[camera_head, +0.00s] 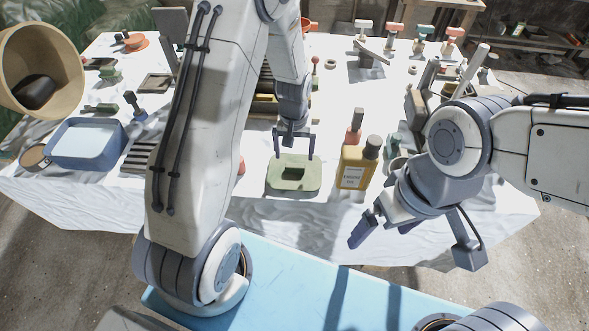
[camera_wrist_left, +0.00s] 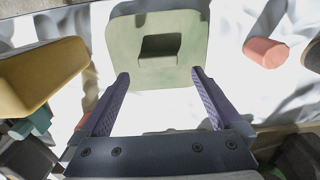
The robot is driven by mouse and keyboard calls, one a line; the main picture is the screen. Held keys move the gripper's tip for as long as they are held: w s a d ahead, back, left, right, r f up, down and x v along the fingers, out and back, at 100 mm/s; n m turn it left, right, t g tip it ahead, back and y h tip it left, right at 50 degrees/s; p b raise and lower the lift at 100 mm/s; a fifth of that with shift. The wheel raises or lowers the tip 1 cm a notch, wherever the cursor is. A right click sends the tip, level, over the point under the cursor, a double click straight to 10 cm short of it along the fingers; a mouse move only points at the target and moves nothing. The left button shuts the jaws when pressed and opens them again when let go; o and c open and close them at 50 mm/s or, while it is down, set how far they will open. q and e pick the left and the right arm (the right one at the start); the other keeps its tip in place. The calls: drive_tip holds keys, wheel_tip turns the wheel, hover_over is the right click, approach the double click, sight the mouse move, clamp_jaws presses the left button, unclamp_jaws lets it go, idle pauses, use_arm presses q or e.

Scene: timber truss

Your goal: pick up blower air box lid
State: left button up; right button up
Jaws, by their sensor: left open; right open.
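The blower air box lid looks to be the pale green flat plate (camera_head: 293,181) with rounded corners and a dark rectangular recess, lying on the white-covered table near its front edge. It also shows in the left wrist view (camera_wrist_left: 185,70), at the top middle. My left gripper (camera_head: 296,156) is open and empty, just behind and above the plate, its fingers pointing down toward it. In the left wrist view the left fingertips (camera_wrist_left: 159,76) lie at either side of the plate's edge; I cannot tell whether they touch it. My right gripper (camera_head: 382,232) is open and empty, in front of the table's edge.
A yellow engine oil bottle (camera_head: 355,167) stands just right of the plate. A blue tray (camera_head: 87,144) and a large tan cylinder (camera_head: 42,68) are at the left. Many small parts cover the white table (camera_head: 225,200). Its front strip is mostly clear.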

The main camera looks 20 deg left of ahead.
sight(295, 165)
use_arm(q)
drive_tip(key=shift+s+d+f+p, duration=0.1)
drive_tip(key=shift+s+f+p, duration=0.05)
drive_tip(key=shift+f+p, duration=0.4)
wheel_tip(295, 165, down, 3)
drive_tip(key=shift+s+d+f+p, duration=0.1)
drive_tip(key=shift+f+p, duration=0.05)
drive_tip(key=shift+p, duration=0.5)
drive_tip(key=shift+f, duration=0.45)
drive_tip(key=c, duration=1.3)
